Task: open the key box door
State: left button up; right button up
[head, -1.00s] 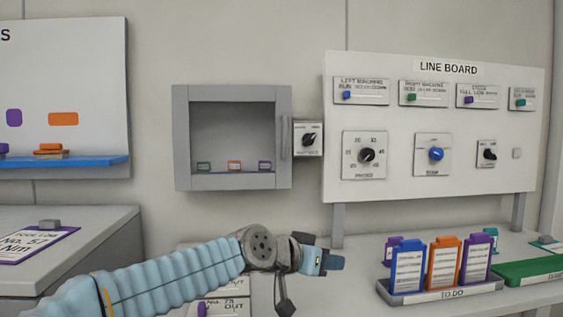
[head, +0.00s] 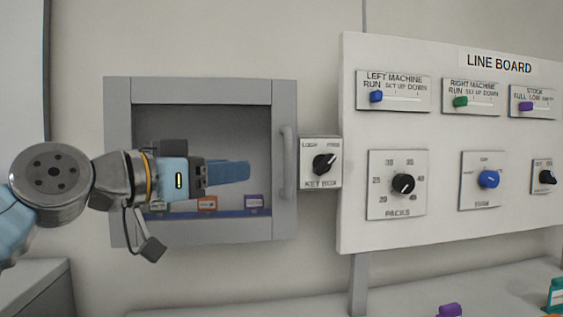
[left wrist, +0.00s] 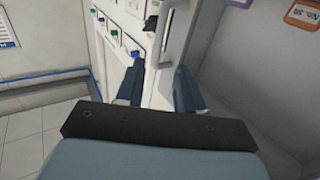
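The key box (head: 118,165) is a grey wall box with a framed front. Tags inside show through its window. Its door looks shut, with a vertical grey bar handle (head: 288,160) on the right side. My left gripper (head: 245,172) is in front of the window, left of the handle and apart from it. In the left wrist view its two blue fingers (left wrist: 158,85) are spread with nothing between them, and the handle (left wrist: 170,35) shows beyond the fingertips. The selector knob (head: 323,164) marked KEY BOX points toward FREE. My right gripper is not in view.
The line board (head: 440,230) with sliders and knobs stands close to the right of the box. An orange tag (head: 207,203) and a purple tag (head: 254,201) are inside the box. A light counter (head: 250,306) runs below.

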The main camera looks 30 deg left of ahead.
aim_at(285, 164)
pick_arm(q)
jog(key=p+x, duration=0.2)
jog(key=x, duration=1.1)
jog(key=shift+w+d, duration=0.2)
grip_shut()
